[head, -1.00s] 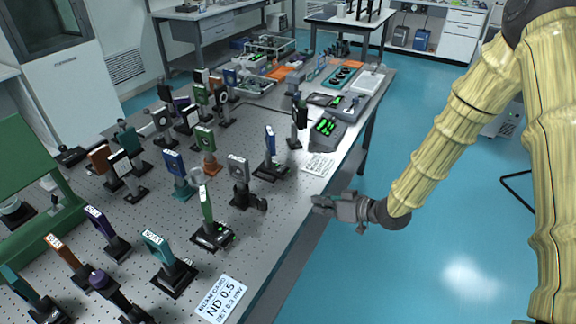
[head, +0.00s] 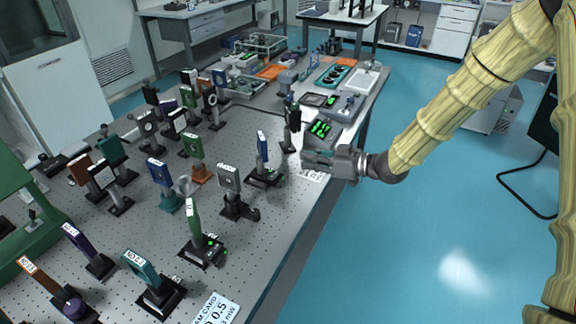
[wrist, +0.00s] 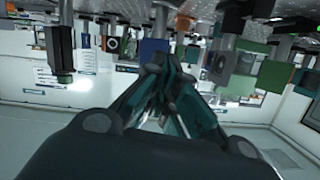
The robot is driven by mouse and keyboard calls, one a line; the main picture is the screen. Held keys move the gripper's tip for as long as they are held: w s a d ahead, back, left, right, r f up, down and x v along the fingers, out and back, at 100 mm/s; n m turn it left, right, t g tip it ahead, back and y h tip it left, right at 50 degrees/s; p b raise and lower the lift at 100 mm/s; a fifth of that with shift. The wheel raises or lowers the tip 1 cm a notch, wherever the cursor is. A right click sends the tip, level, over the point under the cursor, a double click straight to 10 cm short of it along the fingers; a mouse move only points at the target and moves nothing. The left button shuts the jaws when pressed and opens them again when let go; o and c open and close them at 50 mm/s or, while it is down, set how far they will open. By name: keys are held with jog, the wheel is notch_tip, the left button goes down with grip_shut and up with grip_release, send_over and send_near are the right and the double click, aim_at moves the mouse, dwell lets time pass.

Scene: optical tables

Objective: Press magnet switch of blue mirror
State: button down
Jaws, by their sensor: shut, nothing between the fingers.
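A blue mirror (head: 262,146) stands upright on a dark base (head: 264,178) near the table's right edge in the head view. Another blue plate (head: 159,173) stands on a teal base farther left; I cannot tell for certain which one the task means. My gripper (head: 306,162) is shut and empty. It is to the right of the nearer-edge blue mirror, apart from it, with the fingers pointing left. In the wrist view the shut fingers (wrist: 160,72) fill the middle, and the scene is upside down. The magnet switch is too small to make out.
A dark slim mount (head: 292,128) stands just behind my gripper. A device with green digits (head: 319,130) and a white card (head: 312,177) are close by. A grey square mount (head: 229,180) stands at the blue mirror's front left. Free floor (head: 400,240) lies to the right.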

jog(key=p, duration=0.3)
send_over(279, 180)
jog(key=shift+w+f, duration=0.2)
jog(key=shift+f, duration=1.05)
jog(key=shift+s+f, duration=0.15)
jog(key=shift+f, duration=0.8)
jog(key=shift+s+f+p, duration=0.1)
jog(key=shift+f+p, duration=0.3)
jog(key=shift+f, duration=0.6)
